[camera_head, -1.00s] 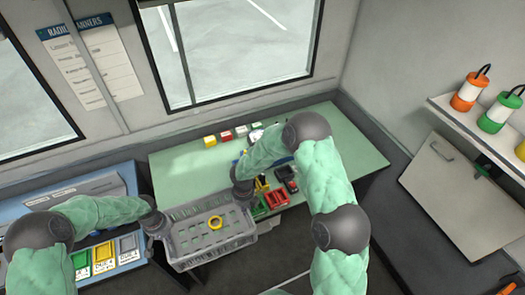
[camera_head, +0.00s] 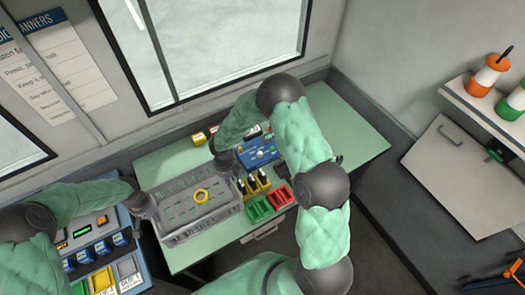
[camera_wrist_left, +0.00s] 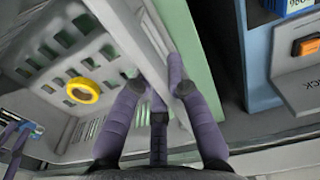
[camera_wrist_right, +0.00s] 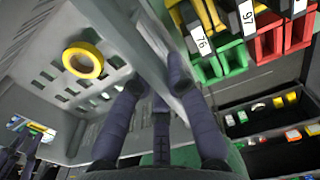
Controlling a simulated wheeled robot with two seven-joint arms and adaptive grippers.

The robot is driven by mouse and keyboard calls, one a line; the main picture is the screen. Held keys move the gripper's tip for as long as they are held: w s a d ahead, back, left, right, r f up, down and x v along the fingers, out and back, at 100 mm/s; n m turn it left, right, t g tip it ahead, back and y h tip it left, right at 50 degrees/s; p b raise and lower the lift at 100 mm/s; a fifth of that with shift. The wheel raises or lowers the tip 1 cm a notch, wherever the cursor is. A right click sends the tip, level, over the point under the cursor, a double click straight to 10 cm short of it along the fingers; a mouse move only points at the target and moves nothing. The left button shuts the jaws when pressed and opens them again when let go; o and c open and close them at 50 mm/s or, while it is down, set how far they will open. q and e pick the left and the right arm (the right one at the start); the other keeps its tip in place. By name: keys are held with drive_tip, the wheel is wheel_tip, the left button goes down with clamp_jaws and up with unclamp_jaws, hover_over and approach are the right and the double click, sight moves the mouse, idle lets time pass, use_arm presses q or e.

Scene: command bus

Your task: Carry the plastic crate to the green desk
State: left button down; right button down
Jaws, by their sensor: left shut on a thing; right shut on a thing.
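The grey plastic crate (camera_head: 190,222) is over the left part of the green desk (camera_head: 330,115) in the head view. A yellow ring (camera_head: 202,196) lies inside it. My left gripper (camera_head: 146,207) is shut on the crate's left wall; the left wrist view shows its fingers (camera_wrist_left: 160,90) around the rim. My right gripper (camera_head: 226,166) is shut on the crate's right wall, and its fingers (camera_wrist_right: 160,90) straddle the rim in the right wrist view. I cannot tell whether the crate's bottom touches the desk.
Green and red bins (camera_head: 280,196), yellow-and-black radios (camera_head: 256,183) and a blue device (camera_head: 258,150) stand just right of the crate. Small blocks (camera_head: 198,138) lie behind it. A blue console (camera_head: 95,250) is at the left. The desk's right end is clear.

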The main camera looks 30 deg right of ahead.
use_arm(q)
drive_tip(key=shift+s+d, duration=0.1)
drive_tip(key=shift+s, duration=0.05)
use_arm(e)
drive_tip(key=shift+s+a, duration=0.1)
drive_tip(key=shift+s, duration=0.05)
